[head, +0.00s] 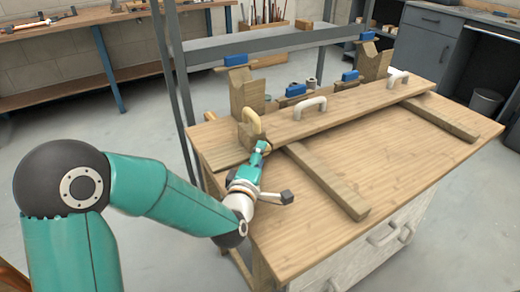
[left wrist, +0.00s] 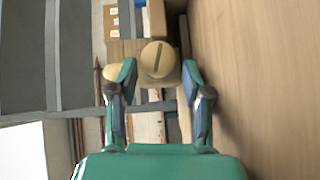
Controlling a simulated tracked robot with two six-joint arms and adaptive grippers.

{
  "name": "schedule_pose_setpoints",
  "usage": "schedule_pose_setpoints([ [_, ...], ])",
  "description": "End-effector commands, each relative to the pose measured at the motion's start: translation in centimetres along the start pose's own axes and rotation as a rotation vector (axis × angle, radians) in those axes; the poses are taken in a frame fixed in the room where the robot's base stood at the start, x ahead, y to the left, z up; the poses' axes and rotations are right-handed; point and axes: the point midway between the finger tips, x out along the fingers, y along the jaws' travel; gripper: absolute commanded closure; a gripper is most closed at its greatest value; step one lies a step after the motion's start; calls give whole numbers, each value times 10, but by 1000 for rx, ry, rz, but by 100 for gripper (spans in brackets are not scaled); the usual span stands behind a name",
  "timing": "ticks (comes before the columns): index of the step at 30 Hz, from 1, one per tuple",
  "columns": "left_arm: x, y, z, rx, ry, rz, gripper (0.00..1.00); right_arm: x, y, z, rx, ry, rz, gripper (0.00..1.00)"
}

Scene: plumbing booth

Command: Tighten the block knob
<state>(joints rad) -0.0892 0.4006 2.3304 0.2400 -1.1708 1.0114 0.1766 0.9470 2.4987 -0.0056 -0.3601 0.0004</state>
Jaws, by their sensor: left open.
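The block knob (left wrist: 158,59) is a round, pale wooden disc with a dark slot across its face, seen end-on in the left wrist view. It lies between and just beyond the fingertips of my left gripper (left wrist: 159,72), with a gap on each side. In the head view my left gripper (head: 262,148) is at the left end of the bench, close in front of a wooden block (head: 244,136). A pale rounded wooden piece (head: 252,121) shows above the gripper; I cannot tell whether it is the knob. My right gripper is not in view.
A long board (head: 345,107) with white handles (head: 310,106) lies across the workbench (head: 400,160). A wooden bar (head: 328,182) lies right of my left gripper. Upright wooden blocks (head: 247,92) and blue parts stand along the back. The bench's front right is clear.

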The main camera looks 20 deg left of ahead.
Motion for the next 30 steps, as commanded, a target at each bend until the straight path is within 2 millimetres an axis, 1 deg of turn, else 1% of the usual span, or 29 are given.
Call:
schedule_pose_setpoints([
  [1,6,0,0,0,1,0,51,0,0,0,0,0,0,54],
  [3,11,0,0,1,0,0,51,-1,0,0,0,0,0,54],
  [6,15,0,0,1,0,0,51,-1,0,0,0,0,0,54],
  [14,16,0,0,1,0,0,51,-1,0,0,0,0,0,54],
  [15,16,0,0,1,0,0,54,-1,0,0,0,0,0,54],
  [17,16,0,0,1,0,0,64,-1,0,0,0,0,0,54],
  [21,16,0,0,1,0,-1,88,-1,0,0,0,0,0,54],
  [23,16,0,0,1,0,-1,96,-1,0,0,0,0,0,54],
  [26,16,1,0,7,0,-7,96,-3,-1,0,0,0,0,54],
  [30,16,6,-1,63,-3,-65,96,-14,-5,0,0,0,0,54],
])
